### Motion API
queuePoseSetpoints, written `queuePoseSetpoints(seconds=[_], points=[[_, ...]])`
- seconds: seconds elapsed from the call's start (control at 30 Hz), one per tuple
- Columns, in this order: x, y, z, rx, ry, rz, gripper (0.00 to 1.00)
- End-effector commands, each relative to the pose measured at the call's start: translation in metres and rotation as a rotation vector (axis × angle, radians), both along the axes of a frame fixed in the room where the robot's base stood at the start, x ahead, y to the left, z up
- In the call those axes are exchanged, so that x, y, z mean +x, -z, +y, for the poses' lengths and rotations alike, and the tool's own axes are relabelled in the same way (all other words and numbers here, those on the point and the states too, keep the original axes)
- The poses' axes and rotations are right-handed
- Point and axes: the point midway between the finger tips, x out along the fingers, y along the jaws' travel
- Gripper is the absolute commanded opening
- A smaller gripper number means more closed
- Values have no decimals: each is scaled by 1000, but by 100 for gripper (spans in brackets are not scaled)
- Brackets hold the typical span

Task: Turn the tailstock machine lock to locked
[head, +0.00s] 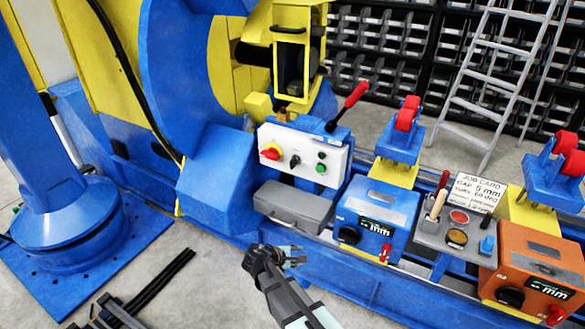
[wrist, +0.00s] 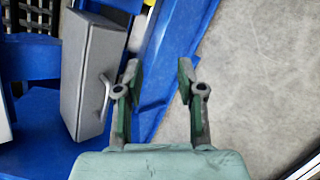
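A white control panel (head: 303,155) on the machine carries a red knob on a yellow base (head: 270,152), a small black selector (head: 295,161) and green buttons. A lever with a red grip (head: 350,98) slants up to the right above the panel. No label readable here tells which of these is the tailstock machine lock, and its state cannot be told. My gripper (head: 293,256) is below the panel, in front of the grey case, apart from these controls. In the wrist view my gripper (wrist: 158,82) is open and empty, its fingers spread over the blue rail and floor.
The grey case with a handle (head: 293,207) sits below the panel and also shows in the wrist view (wrist: 96,70). Right of it are a blue box (head: 376,212), a grey control tray (head: 440,236), a job card (head: 478,192) and an orange box (head: 540,245).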

Motion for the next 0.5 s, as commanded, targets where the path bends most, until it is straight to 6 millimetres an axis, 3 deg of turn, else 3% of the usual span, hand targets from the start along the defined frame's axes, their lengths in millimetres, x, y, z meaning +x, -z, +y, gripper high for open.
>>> queuePoseSetpoints(seconds=[0.03,0.1,0.23,0.3,0.4,0.5], points=[[31,-31,29,-97,-112,-44,39],[62,-80,57,-270,-258,-93,39],[101,-158,90,-620,-443,-130,39],[113,-184,96,-805,-506,-112,39],[118,-202,100,-1005,-568,-63,39],[118,-207,102,-1098,-600,-16,39]])
